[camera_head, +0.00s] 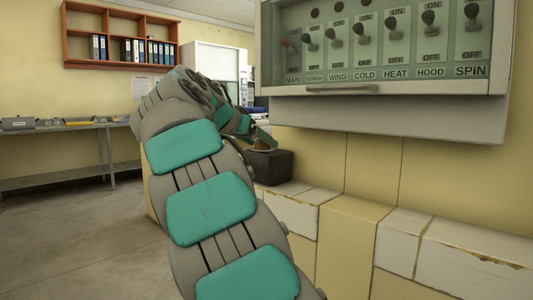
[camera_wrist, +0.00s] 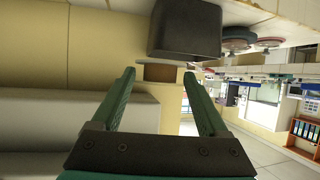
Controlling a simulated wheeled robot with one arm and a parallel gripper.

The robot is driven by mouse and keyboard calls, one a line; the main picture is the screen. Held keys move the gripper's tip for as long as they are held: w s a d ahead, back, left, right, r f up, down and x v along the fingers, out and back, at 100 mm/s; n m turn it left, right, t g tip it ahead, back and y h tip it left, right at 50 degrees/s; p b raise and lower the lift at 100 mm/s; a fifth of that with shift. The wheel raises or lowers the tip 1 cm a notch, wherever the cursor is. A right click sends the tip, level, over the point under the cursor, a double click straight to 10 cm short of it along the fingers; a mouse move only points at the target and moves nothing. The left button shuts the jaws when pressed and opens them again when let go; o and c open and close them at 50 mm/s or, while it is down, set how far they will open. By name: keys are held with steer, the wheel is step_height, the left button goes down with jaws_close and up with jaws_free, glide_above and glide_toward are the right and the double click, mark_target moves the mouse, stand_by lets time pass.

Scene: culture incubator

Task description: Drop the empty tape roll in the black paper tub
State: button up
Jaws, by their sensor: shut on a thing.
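My gripper (camera_head: 262,139) is at the end of my outstretched arm in the head view. It is shut on the brown empty tape roll (camera_head: 264,146), which shows just above the black paper tub (camera_head: 269,166). In the wrist view, the roll (camera_wrist: 160,72) sits between the two green fingertips of my gripper (camera_wrist: 159,74). The black tub (camera_wrist: 184,30) shows close beyond the roll in that view, which is turned over. The inside of the tub is hidden, and I cannot tell whether the roll is exactly over its opening.
The tub stands on a ledge of white-topped blocks (camera_head: 300,194) along the yellow wall. A switch cabinet (camera_head: 390,118) with several labelled levers juts out to the right. Round reddish and grey items (camera_wrist: 238,44) lie beside the tub. Open floor (camera_head: 80,240) lies at left.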

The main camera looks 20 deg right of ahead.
steer(key=shift+w+d+f+p, duration=0.25)
steer(key=shift+w+d+f, duration=0.55)
steer(key=shift+w, duration=0.5)
steer(key=shift+w+d+f+p, duration=0.2)
steer(key=shift+w+d+f, duration=0.4)
steer(key=shift+w+d, duration=0.6)
steer(key=shift+w+d+f+p, duration=0.25)
steer(key=shift+w+d+f, duration=0.45)
steer(key=shift+w, duration=0.75)
steer(key=shift+f, duration=0.15)
